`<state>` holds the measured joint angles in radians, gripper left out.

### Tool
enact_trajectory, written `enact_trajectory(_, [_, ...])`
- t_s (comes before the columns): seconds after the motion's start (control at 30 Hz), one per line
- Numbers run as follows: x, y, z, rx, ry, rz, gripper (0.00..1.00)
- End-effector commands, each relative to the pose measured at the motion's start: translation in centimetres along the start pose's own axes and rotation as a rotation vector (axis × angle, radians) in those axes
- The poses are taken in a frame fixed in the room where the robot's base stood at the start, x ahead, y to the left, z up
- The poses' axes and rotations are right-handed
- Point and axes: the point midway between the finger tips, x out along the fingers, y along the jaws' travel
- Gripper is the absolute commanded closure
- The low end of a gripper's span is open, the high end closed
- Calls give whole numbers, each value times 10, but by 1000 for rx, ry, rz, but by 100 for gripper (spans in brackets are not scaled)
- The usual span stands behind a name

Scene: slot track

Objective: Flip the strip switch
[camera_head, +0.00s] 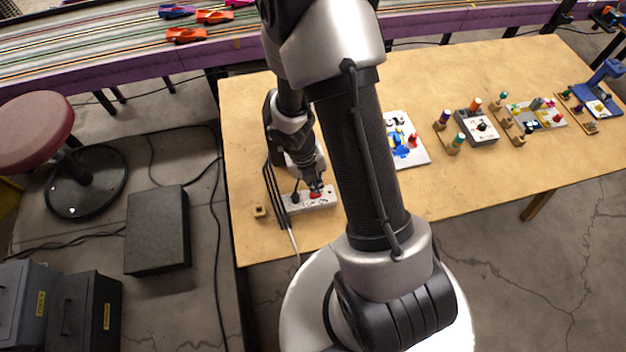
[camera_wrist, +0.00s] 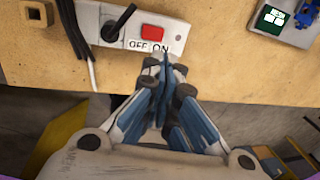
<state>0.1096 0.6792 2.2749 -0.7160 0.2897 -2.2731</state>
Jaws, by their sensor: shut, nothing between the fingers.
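The power strip (camera_head: 308,201) lies on the wooden table near its front left part. In the wrist view the strip (camera_wrist: 176,36) is white, with a red switch (camera_wrist: 152,32) above a label reading OFF and ON. A black plug (camera_wrist: 118,22) with a lever-like stem stands left of the switch. My gripper (camera_wrist: 165,62) is shut and empty, its fingertips at the strip's near edge, just below and right of the switch. Contact cannot be told. In the head view my gripper (camera_head: 315,187) is over the strip and partly hides the switch.
Black cables (camera_wrist: 77,40) run beside the strip's left end, next to a small wooden block (camera_wrist: 37,12). A white board with blue parts (camera_head: 405,150) and several pegged toys lie to the right on the table (camera_head: 450,195). A stool (camera_head: 38,130) stands left.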

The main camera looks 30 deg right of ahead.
Motion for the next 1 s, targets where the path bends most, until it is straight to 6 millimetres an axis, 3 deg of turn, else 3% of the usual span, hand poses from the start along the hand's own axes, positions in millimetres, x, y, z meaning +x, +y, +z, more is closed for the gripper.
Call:
enact_trajectory(0.03, [17,1,0,0,1,0,100])
enact_trajectory(0.1, [30,1,0,0,0,1,100])
enact_trajectory(0.4, [70,1,0,1,0,0,100])
enact_trajectory(1.0, [80,-1,0,0,0,0,100])
